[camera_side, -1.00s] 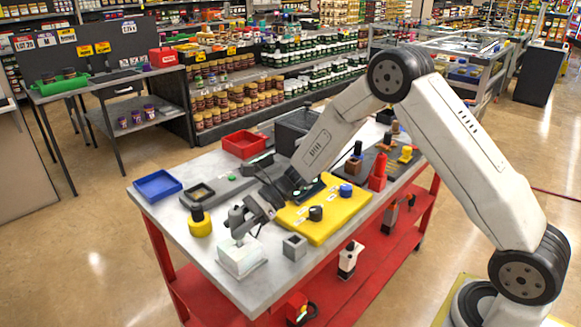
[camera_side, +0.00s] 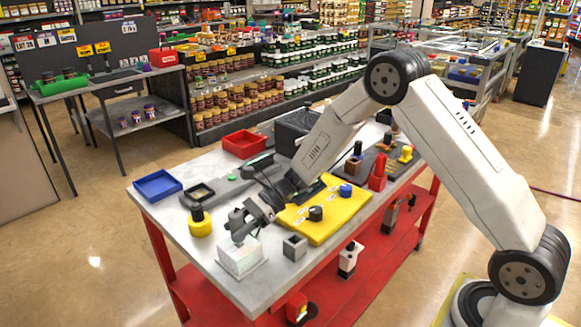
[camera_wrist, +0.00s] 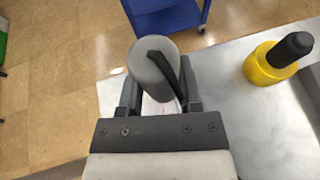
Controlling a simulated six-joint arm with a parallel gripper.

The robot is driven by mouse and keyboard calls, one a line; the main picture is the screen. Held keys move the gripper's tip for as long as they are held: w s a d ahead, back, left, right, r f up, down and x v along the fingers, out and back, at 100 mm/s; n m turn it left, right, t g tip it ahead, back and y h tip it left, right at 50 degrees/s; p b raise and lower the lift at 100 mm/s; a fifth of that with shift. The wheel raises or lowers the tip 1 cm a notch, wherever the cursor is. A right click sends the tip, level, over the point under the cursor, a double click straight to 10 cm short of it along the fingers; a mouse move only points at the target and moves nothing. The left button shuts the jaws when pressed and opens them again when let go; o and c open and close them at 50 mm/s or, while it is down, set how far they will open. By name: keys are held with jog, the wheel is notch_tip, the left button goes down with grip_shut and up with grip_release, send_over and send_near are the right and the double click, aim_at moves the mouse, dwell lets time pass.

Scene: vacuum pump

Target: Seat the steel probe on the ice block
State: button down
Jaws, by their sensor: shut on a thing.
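My gripper (camera_side: 246,217) is near the left front of the table and reaches over the ice block (camera_side: 240,259), a whitish translucent block on a pale base. In the wrist view my gripper (camera_wrist: 160,95) is shut on the steel probe (camera_wrist: 154,62), a grey cylinder between the two dark fingers. The probe (camera_side: 236,218) shows small in the side view, just above the ice block. Its lower end is hard to see, so I cannot tell whether it touches the block. In the wrist view the probe and gripper hide most of what lies below.
A yellow pot with a black knob (camera_side: 200,223) stands close to the left of the gripper. A small grey box (camera_side: 295,247) and a yellow board (camera_side: 322,218) lie to the right. A blue tray (camera_side: 158,186) sits at the table's left corner.

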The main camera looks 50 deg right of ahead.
aim_at(236, 213)
jog(key=shift+f, duration=0.85)
dwell(1.1)
jog(key=shift+c, duration=1)
grip_release()
jog(key=shift+r, duration=0.1)
jog(key=shift+r, duration=4.4)
